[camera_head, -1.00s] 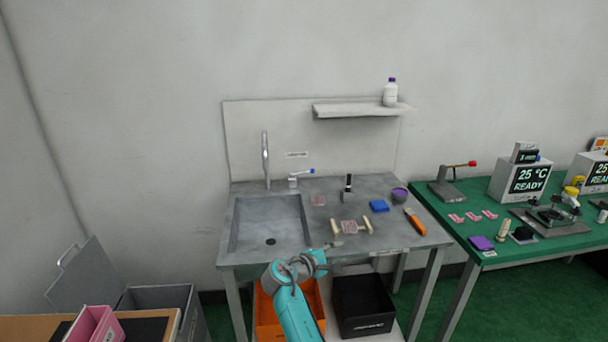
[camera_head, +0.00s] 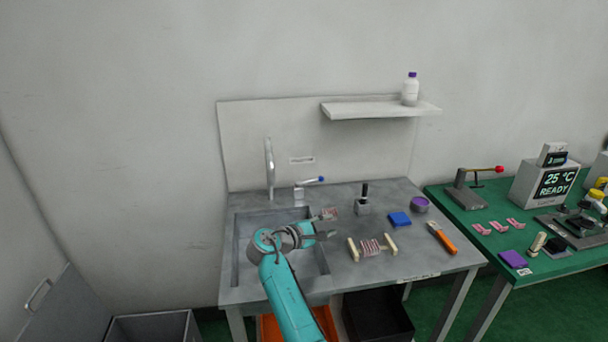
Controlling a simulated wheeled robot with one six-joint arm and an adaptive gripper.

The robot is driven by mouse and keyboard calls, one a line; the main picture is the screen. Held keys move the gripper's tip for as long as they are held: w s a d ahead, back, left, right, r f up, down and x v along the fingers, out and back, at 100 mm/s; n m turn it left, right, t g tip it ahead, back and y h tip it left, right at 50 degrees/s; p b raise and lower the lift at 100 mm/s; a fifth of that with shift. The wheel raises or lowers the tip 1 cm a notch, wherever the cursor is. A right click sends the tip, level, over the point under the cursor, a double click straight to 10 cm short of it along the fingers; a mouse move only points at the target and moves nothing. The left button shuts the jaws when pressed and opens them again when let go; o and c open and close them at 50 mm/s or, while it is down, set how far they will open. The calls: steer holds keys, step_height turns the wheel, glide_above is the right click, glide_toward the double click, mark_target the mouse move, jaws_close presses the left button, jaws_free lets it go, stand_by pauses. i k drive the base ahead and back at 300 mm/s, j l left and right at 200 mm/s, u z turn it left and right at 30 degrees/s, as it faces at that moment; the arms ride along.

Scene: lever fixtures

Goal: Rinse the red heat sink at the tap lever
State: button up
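A small pale red finned block (camera_head: 329,213), which looks like the heat sink, lies on the steel counter to the right of the sink (camera_head: 236,245). A second reddish striped piece (camera_head: 370,247) sits between two cream bars further right. My gripper (camera_head: 329,231) is over the sink's right edge, just in front of the pale red block. Its fingers are too small to show whether they are open; it does not visibly hold anything.
A shelf (camera_head: 370,111) with a white bottle (camera_head: 410,90) hangs above. A green table (camera_head: 470,208) adjoins at right.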

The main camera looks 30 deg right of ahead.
mark_target(298, 184)
steer(key=i, duration=0.85)
